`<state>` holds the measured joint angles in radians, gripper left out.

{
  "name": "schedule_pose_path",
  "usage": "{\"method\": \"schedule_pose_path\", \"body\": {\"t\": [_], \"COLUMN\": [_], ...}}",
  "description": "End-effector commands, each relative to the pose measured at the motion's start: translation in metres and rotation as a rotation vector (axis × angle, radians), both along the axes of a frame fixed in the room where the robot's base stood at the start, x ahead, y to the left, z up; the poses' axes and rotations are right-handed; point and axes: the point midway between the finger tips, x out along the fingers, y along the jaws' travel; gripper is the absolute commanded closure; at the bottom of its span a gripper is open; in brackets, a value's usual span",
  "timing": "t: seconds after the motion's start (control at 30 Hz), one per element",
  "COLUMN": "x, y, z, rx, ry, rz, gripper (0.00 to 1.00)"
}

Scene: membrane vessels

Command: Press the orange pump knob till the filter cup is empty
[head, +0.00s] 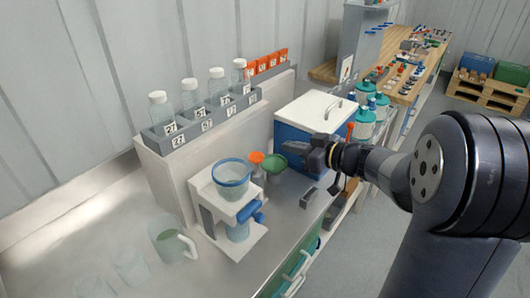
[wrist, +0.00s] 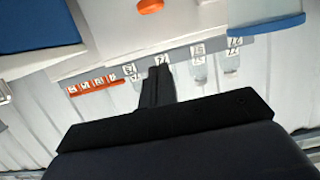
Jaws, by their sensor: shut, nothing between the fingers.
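The filter cup (head: 231,180) is a clear cup with a blue rim on a white stand with a blue valve. I cannot tell its liquid level. The orange pump knob (head: 257,157) stands just behind and right of the cup, apart from my gripper. In the wrist view the orange knob (wrist: 150,6) is at the top edge, and the blue rim of the filter cup (wrist: 266,23) is at the upper right. My gripper (head: 300,150) is to the right of the knob, in front of the blue box. Its fingers (wrist: 158,80) are shut and empty in the wrist view.
A blue box with a white lid (head: 315,112) stands behind. A grey rack (head: 205,122) holds several bottles at the back. A jug (head: 172,241) stands front left.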

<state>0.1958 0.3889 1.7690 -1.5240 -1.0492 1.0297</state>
Motion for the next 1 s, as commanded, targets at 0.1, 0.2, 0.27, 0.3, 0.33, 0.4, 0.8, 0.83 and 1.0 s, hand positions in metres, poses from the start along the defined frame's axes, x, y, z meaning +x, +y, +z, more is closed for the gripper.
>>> {"method": "schedule_pose_path", "body": {"t": [0.1,0.2,0.27,0.3,0.33,0.4,0.8,0.83,1.0], "x": [0.000,0.001,0.003,0.005,0.007,0.013,0.061,0.060,0.060], "y": [0.000,0.001,0.004,0.007,0.010,0.018,0.080,0.078,0.077], "z": [0.000,0.000,-0.001,-0.002,-0.003,-0.006,-0.029,-0.036,-0.057], "rx": [0.000,0.000,0.000,0.000,0.000,0.001,0.000,0.000,-0.001], "ry": [0.000,0.000,0.001,0.001,0.001,0.002,0.004,0.007,0.004], "rz": [0.000,0.001,0.003,0.004,0.004,0.005,0.004,0.001,0.000], "gripper": [1.00,1.00,1.00,1.00,1.00,1.00,1.00,1.00,1.00]}}
